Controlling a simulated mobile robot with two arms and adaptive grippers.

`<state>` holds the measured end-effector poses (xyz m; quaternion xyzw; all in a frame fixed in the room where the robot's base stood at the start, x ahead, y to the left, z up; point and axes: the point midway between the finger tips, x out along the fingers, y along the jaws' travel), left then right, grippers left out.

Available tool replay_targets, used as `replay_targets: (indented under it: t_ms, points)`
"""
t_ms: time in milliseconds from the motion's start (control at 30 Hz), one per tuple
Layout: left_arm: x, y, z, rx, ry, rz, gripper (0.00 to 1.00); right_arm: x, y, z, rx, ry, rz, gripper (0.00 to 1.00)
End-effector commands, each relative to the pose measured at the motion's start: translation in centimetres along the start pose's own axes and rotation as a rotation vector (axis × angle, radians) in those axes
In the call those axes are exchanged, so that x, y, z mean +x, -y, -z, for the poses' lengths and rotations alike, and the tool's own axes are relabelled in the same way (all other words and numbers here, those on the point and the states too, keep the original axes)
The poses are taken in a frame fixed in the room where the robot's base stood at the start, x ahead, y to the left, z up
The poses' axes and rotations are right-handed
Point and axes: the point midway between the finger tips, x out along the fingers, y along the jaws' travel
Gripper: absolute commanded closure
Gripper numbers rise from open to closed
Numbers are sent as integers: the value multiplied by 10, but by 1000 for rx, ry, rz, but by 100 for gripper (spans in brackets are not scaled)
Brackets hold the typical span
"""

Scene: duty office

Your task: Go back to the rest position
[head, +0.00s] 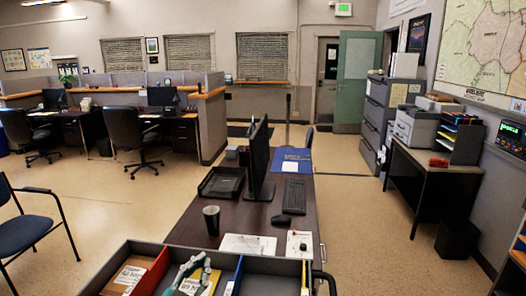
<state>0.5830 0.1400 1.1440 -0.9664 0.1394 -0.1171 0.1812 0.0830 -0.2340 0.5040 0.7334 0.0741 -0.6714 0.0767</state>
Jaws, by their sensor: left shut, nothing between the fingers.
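My left gripper (190,270) shows at the bottom of the head view as a small pale grey and teal shape. It is shut with nothing in it. It is in front of or over the dark divided tray (262,264) at the near end of the desk; its exact height above the tray I cannot tell. My right gripper is not in view.
The dark desk (190,228) holds a monitor (259,160), a keyboard (294,197), a mouse (260,222), a cup (211,220) and a paper tray (222,182). A blue chair (25,222) stands left.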

Motion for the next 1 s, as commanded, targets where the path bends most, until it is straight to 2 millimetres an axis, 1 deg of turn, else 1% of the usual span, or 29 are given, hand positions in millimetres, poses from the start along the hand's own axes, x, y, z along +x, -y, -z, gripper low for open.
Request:
replay_targets:
  t_ms: [33, 67, 100, 167, 200, 267, 300, 400, 500, 600, 667, 700, 867, 900, 1000]
  points:
    - [-24, 2, -25, -65, 135, 74, 100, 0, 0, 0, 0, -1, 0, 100]
    - [-40, 4, -40, -95, 225, 113, 100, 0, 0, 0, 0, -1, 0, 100]
    - [-63, 4, -61, -133, 348, 151, 100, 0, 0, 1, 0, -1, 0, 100]
    - [-100, -2, -88, -179, 527, 180, 100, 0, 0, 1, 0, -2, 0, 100]
    - [-124, -7, -103, -206, 636, 184, 100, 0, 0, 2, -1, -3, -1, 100]
    - [-158, -18, -119, -238, 778, 174, 100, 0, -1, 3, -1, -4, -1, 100]
    - [-178, -25, -126, -254, 858, 160, 100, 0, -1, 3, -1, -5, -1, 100]
    - [-220, -41, -137, -288, 1017, 117, 100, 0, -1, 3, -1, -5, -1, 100]
    - [-255, -55, -141, -313, 1140, 70, 100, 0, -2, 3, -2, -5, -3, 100]
    - [-285, -68, -141, -337, 1241, 20, 100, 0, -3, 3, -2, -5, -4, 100]
    - [-302, -74, -139, -348, 1293, -11, 100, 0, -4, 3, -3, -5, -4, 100]
    - [-313, -80, -138, -356, 1329, -33, 100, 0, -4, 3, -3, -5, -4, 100]
    - [-352, -96, -129, -385, 1448, -120, 100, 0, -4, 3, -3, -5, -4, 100]
    - [-356, -101, -136, -386, 1465, -133, 100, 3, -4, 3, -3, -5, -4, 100]
    - [-354, -111, -166, -384, 1471, -133, 100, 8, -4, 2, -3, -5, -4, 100]
